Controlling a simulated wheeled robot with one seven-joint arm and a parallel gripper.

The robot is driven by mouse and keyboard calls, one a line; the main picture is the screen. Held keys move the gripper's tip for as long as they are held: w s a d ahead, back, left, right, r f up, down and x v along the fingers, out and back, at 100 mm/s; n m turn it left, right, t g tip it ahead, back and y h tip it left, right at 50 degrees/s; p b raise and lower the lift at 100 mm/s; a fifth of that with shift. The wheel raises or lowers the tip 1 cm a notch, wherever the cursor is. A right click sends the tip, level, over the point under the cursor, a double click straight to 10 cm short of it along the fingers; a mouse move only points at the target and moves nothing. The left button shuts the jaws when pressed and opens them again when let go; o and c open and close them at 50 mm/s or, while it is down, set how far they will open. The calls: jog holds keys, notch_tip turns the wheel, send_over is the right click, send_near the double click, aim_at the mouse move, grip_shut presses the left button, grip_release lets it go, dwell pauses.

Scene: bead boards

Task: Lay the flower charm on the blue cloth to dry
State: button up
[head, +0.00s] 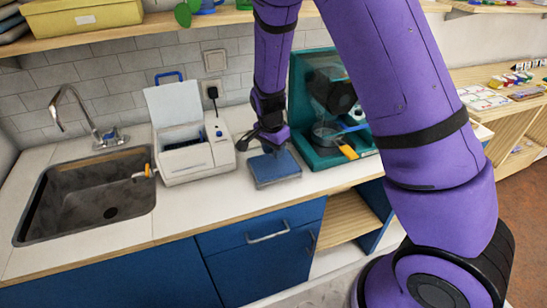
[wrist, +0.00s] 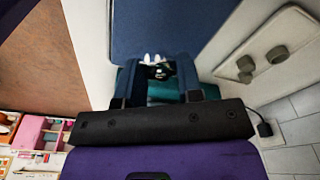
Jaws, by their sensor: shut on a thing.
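The blue cloth (head: 278,170) lies folded flat on the white counter, between the white machine and the teal booth. My gripper (head: 275,148) is over the cloth's back edge; the charm cannot be made out there. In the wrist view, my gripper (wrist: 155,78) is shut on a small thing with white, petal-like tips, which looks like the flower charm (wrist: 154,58). Its lower part is dark and partly hidden between the fingers. The blue cloth (wrist: 155,22) fills the top middle of that view, just beyond the charm. I cannot tell whether the charm touches the cloth.
A white machine (head: 196,158) with its lid raised stands left of the cloth. A teal booth (head: 300,110) with an orange-handled tool (head: 347,149) is close on the right. A sink (head: 85,200) is at the left. The counter in front of the cloth is clear.

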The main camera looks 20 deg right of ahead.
aim_at(273, 164)
jog(key=shift+w+d+f, duration=0.15)
jog(key=shift+w+f, duration=0.1)
jog(key=shift+f, duration=1.55)
jog(key=shift+f, duration=0.1)
jog(key=o, duration=0.9)
jog(key=r, duration=0.4)
jog(key=a+r, duration=0.1)
jog(key=r, duration=0.7)
jog(key=shift+s+a+r, duration=0.2)
jog(key=shift+s, duration=0.15)
jog(key=s+d+r+n+t+y, duration=0.15)
jog(key=s+d+r+n, duration=0.25)
jog(key=s+r, duration=0.65)
jog(key=s+d+r+n+t+y, duration=0.1)
jog(key=s+d+r+n+t, duration=0.3)
jog(key=s+r, duration=0.65)
jog(key=s+r+n+h, duration=0.1)
jog(key=s+r+n, duration=0.2)
jog(key=s, duration=0.4)
jog(key=shift+s+r+n+g, duration=0.35)
jog(key=shift+r+n+g, duration=0.1)
jog(key=shift+n, duration=0.15)
